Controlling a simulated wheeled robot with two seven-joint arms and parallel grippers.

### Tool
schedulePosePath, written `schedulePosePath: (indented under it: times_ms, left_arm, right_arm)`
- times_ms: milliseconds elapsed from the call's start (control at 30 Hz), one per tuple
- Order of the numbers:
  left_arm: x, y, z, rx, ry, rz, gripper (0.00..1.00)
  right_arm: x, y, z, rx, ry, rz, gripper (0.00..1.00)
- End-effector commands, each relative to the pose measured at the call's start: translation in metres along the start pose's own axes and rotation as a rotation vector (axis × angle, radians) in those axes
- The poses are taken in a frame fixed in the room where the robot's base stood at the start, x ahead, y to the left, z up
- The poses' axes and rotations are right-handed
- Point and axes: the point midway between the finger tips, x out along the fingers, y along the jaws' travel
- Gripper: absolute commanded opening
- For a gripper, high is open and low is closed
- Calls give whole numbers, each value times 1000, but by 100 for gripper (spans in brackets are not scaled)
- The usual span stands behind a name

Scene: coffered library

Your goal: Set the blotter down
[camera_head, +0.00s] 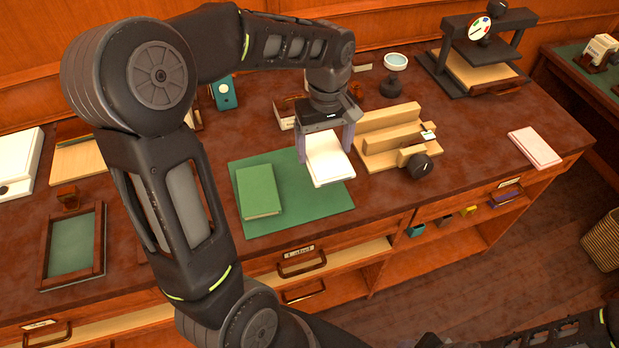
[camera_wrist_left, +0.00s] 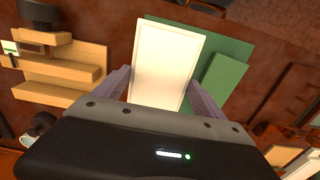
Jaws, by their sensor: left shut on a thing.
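The blotter (camera_head: 329,160) looks like a white, flat rectangular pad. My left gripper (camera_head: 326,142) is shut on it, one finger at each long side. It also shows in the left wrist view (camera_wrist_left: 166,62), between the two fingers (camera_wrist_left: 158,88). The blotter is over the right part of a green mat (camera_head: 310,207) on the desk. I cannot tell whether its lower edge touches the mat. My right gripper is not in view; only dark arm parts show at the lower right.
A green book (camera_head: 258,191) lies on the mat's left side. A stepped wooden stand (camera_head: 388,137) with a dark knob is close on the right. A pink pad (camera_head: 535,147) lies farther right. A dark press (camera_head: 478,58) stands behind. The desk's front right is mostly clear.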

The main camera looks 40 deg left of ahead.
Motion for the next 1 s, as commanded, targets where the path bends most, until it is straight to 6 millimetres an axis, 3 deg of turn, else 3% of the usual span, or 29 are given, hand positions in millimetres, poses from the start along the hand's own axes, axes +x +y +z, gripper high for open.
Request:
schedulePosePath:
  times_ms: [333,700,1000]
  left_arm:
    - [2,0,-1,-6,2,3,40]
    - [57,0,-1,-6,2,2,40]
    - [62,1,-2,-7,4,4,40]
  right_arm:
    - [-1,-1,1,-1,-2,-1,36]
    - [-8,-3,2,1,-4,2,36]
    - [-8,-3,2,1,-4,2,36]
